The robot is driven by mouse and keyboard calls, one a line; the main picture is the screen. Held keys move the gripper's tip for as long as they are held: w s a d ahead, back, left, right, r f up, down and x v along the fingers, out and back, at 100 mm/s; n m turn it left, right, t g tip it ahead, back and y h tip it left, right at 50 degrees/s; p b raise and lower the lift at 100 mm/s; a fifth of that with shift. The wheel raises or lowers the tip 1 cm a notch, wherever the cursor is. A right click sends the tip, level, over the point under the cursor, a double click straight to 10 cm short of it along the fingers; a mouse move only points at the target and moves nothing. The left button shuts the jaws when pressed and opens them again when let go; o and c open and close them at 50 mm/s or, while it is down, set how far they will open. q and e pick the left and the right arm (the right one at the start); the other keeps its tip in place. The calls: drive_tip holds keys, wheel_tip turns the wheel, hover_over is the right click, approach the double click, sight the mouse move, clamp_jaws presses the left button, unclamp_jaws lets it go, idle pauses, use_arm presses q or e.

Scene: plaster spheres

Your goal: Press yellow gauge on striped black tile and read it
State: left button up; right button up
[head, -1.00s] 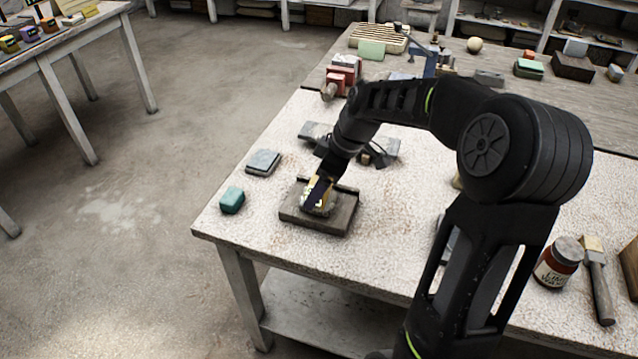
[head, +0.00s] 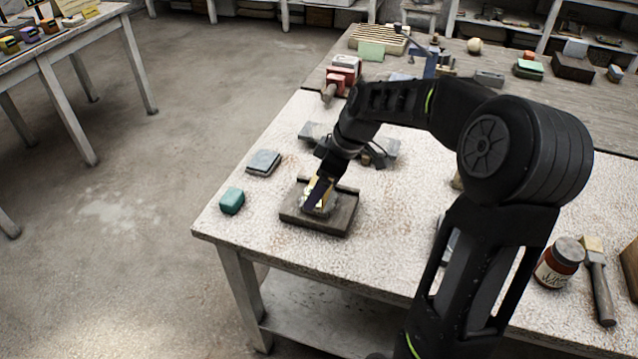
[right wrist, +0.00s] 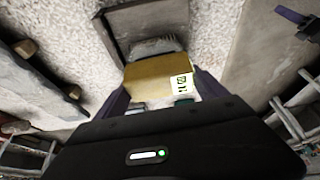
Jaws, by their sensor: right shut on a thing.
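The yellow gauge (right wrist: 150,78) is between the fingers of my right gripper (right wrist: 160,97). A pale label or display with dark marks (right wrist: 182,82) is on its front; I cannot read it. In the head view the gauge (head: 318,193) is low over a dark holder (head: 335,222) near the table's corner. A grey, faintly streaked piece (right wrist: 155,47) lies in the holder by the gauge. It may be the striped tile; the gauge and gripper hide most of it, and I cannot tell if they touch. My left gripper is out of view.
A green block (head: 232,200) and a grey slab stack (head: 263,162) stand left of the holder. Flat grey pieces lie behind it, partly hidden by my arm. The table's front left is bare.

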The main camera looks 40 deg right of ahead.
drive_tip(key=shift+f, duration=0.1)
drive_tip(key=shift+r+p, duration=2.2)
drive_tip(key=shift+r, duration=1.4)
